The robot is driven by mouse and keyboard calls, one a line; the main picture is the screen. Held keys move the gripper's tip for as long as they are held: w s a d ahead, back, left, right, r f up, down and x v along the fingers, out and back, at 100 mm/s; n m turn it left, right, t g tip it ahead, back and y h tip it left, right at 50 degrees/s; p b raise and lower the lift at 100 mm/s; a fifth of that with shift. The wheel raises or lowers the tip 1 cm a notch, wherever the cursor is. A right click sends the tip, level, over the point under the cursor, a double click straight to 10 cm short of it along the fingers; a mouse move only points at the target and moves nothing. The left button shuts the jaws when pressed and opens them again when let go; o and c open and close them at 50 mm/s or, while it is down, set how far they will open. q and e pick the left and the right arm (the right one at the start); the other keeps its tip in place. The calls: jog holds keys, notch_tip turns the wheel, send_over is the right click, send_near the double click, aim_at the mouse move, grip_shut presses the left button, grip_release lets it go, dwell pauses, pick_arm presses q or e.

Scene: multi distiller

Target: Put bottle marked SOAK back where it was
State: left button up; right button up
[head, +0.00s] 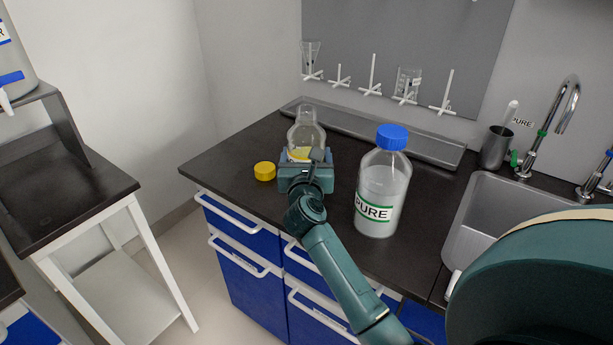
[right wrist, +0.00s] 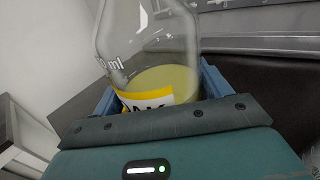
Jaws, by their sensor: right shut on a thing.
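The clear bottle with a yellow-edged label (head: 306,133) is at the back left of the dark counter, upright and uncapped. In the right wrist view this bottle (right wrist: 150,50) holds some yellowish liquid, and only the end of its label's lettering shows, like "AK". My right gripper (head: 304,158) is shut around its lower body. Its base is hidden by the gripper, so I cannot tell whether it touches the counter. A yellow cap (head: 264,171) lies on the counter just left of the gripper. My left gripper is not in view.
A large bottle marked PURE with a blue cap (head: 382,190) stands right of my right arm. Behind are a metal trough (head: 400,132) and a drying rack with glassware (head: 408,82). A sink (head: 490,215) is at right. A side stand (head: 90,195) is at left.

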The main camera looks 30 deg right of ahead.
jog(key=shift+f+b, duration=0.55)
jog(key=shift+f, duration=1.5)
